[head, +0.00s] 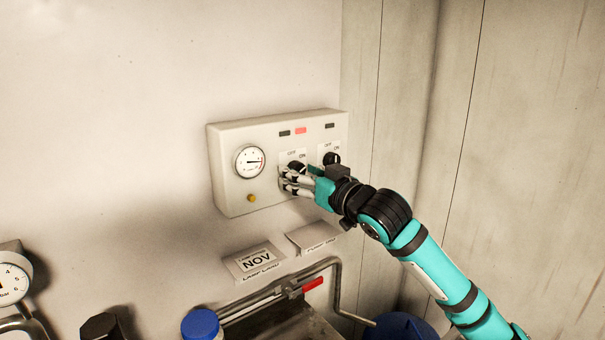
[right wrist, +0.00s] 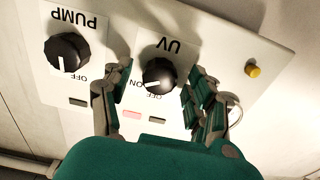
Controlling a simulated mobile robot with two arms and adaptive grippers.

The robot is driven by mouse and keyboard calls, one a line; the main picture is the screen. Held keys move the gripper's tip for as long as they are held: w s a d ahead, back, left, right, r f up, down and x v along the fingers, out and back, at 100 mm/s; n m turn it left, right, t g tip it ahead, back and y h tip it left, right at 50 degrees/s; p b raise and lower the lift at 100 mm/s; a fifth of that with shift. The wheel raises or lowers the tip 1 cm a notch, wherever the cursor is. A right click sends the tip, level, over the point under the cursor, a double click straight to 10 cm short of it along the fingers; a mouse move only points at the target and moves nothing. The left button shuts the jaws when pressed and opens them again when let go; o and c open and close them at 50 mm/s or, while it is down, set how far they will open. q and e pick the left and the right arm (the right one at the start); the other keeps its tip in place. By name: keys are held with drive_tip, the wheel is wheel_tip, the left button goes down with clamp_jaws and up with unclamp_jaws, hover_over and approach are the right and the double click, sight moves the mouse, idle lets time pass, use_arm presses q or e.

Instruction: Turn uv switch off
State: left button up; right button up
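The UV switch is a round black knob (right wrist: 158,76) on a white control box (head: 232,190); it also shows in the head view (head: 297,166). Its white pointer mark is directed toward the ON label in the right wrist view, where the panel appears upside down. My right gripper (head: 291,180) is at the panel, and its fingers straddle the knob in the right wrist view (right wrist: 160,80). A gap shows on both sides, so the fingers are open around it. My left gripper is not in view.
The PUMP knob (right wrist: 67,52) sits beside the UV knob. A red lamp (head: 301,130) is lit between dark lamps. A gauge (head: 249,161) and a yellow button (head: 252,198) are on the box. Below are labels (head: 256,263), a red-handled pipe (head: 313,284) and a blue cap (head: 201,324).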

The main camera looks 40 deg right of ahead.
drive_tip(key=c, duration=1.1)
drive_tip(key=shift+n, duration=0.3)
drive_tip(key=n+p, duration=0.1)
drive_tip(key=n, duration=1)
drive_tip(key=shift+n, duration=0.3)
drive_tip(key=o, duration=1.2)
drive_tip(key=shift+c, duration=0.2)
